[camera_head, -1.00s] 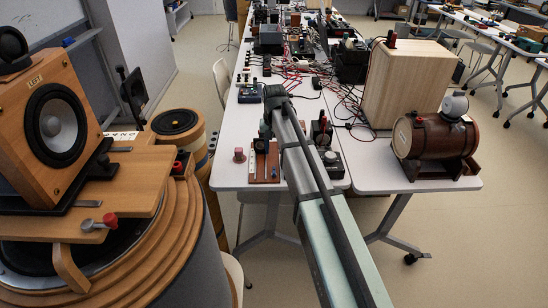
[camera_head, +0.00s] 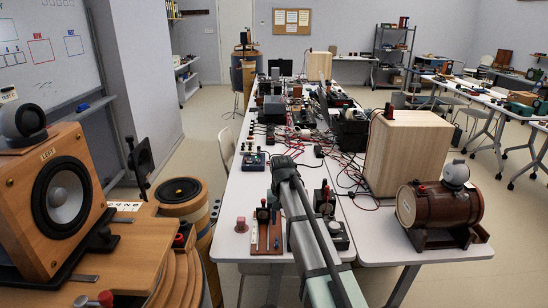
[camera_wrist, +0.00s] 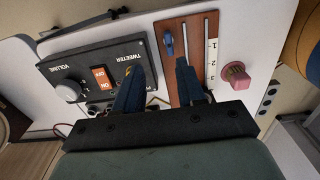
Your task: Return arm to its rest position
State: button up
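My gripper (camera_wrist: 158,66) shows in the wrist view with its two dark blue fingers spread apart and nothing between them. It is over a white table, between a black tweeter box (camera_wrist: 85,72) and a brown slider board (camera_wrist: 187,30). I cannot tell how far the fingertips are above them. In the head view my arm reaches forward over the table (camera_head: 230,190), and its fingers are hidden. The slider board (camera_head: 263,236) lies just left of my arm there. The tweeter box has a volume knob (camera_wrist: 68,91) and an orange on/off switch (camera_wrist: 100,77).
A pink knob-like piece (camera_head: 241,225) stands left of the slider board. A wooden box (camera_head: 408,155) and a brown barrel (camera_head: 440,208) stand to the right. A large wooden speaker (camera_head: 65,195) is at the left. Cables and devices crowd the table's far part.

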jog(key=s+d+f, duration=0.5)
jog(key=s+f, duration=0.3)
jog(key=f, duration=0.1)
jog(key=s+d+f, duration=0.4)
jog(key=s+f, duration=0.4)
jog(key=f, duration=0.2)
jog(key=s+d+f, duration=0.5)
jog(key=s+f, duration=0.3)
jog(key=f, duration=0.1)
jog(key=s+f+g, duration=0.3)
jog(key=s+f, duration=0.6)
jog(key=s, duration=0.5)
jog(key=s+f+g, duration=0.3)
jog(key=s+f, duration=0.6)
jog(key=s, duration=0.5)
jog(key=shift+f+g, duration=0.4)
